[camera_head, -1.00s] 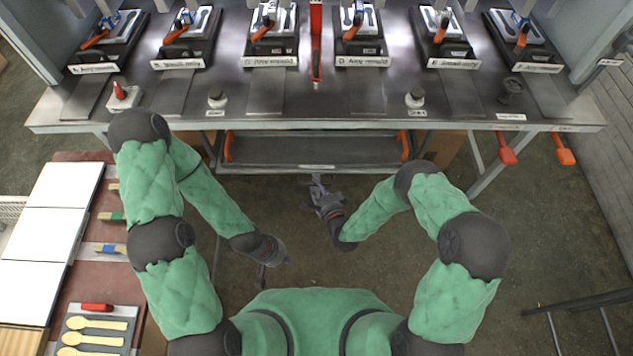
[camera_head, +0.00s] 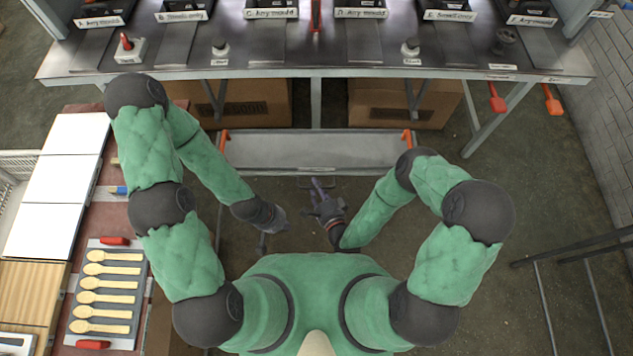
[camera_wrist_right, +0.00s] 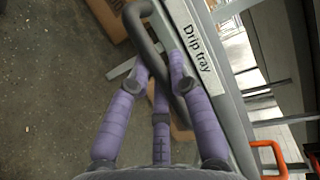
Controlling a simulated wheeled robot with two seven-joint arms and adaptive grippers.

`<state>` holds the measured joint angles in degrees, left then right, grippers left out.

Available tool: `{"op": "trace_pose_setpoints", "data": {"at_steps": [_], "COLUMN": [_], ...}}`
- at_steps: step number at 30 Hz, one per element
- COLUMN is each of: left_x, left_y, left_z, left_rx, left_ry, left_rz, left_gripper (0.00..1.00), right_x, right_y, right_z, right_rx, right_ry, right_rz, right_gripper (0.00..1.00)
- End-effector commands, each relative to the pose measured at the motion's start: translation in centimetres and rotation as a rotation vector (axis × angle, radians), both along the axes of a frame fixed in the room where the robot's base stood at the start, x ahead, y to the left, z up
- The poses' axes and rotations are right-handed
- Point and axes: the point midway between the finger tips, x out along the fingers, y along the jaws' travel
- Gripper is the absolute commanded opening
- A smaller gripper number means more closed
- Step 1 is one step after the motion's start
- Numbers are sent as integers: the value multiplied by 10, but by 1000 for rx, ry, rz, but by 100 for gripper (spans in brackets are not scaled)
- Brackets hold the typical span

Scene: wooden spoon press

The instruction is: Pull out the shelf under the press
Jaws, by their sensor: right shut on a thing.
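The shelf (camera_head: 310,150) is a grey tray that extends out from under the press table (camera_head: 480,85), toward me, with orange handles at its two ends. In the right wrist view its front carries a "Drip tray" label (camera_wrist_right: 197,48) and a dark bar handle (camera_wrist_right: 148,42). My right gripper (camera_head: 318,188) is at the middle of the shelf's front edge. In the right wrist view its purple fingers (camera_wrist_right: 160,75) are closed around the dark handle. My left gripper (camera_head: 270,238) hangs lower and to the left, apart from the shelf; its fingers are too small to read.
Two cardboard boxes (camera_head: 245,104) and (camera_head: 390,103) stand under the table. A side table on the left holds white boards (camera_head: 60,170) and a grey tray (camera_head: 140,265) with several wooden spoons. Orange levers (camera_head: 497,98) hang at the table's right front.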

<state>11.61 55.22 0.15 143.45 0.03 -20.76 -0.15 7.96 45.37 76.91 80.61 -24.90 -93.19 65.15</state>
Motion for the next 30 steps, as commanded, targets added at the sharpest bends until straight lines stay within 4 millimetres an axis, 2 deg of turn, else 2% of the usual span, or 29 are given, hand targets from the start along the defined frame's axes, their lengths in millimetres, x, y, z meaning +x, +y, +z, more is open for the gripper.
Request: {"op": "trace_pose_setpoints", "data": {"at_steps": [17,18,20,30], "left_x": [0,0,0,0], "left_y": [0,0,0,0], "left_z": [1,1,1,1], "left_rx": [0,0,0,0], "left_ry": [-1,-1,-1,-1], "left_rz": [0,0,0,0], "left_gripper": [0,0,0,0], "right_x": [-9,-9,-9,-6], "right_y": [1,1,1,0], "right_z": [-2,-2,-1,0], "right_rx": [1,1,1,1], "right_ry": [8,9,8,1], "right_rz": [2,2,2,1], "right_gripper": [0,32,46,46]}}
